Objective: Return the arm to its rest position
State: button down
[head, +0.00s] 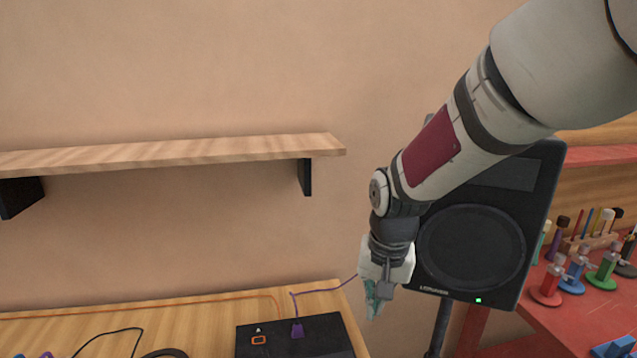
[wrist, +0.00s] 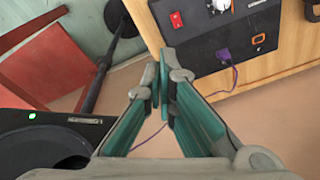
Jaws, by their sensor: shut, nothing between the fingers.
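My gripper (head: 373,296) hangs at the end of my arm in the head view, pointing down, in front of the black speaker's left edge and right of the wooden table. In the wrist view my gripper (wrist: 161,95) shows its teal fingers closed together with nothing between them. It is apart from the table and the speaker, as far as the views show.
A black speaker (head: 472,247) stands on a pole close to my arm. A black box (head: 318,337) with a purple plug sits on the wooden table (head: 190,308). A wall shelf (head: 180,153) is at left. A red bench (head: 585,322) at right holds several coloured stands.

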jog(key=s+d+r+n+t, duration=0.1)
jog(key=s+d+r+t, duration=0.1)
jog(key=s+d+r, duration=0.2)
jog(key=s+d+r+n+t, duration=0.1)
jog(key=s+d+r, duration=0.3)
jog(key=s+r, duration=0.6)
jog(key=shift+s+d+n+t, duration=0.3)
jog(key=shift+s+t, duration=0.1)
jog(key=shift+s, duration=2.65)
jog(key=shift+r, duration=0.15)
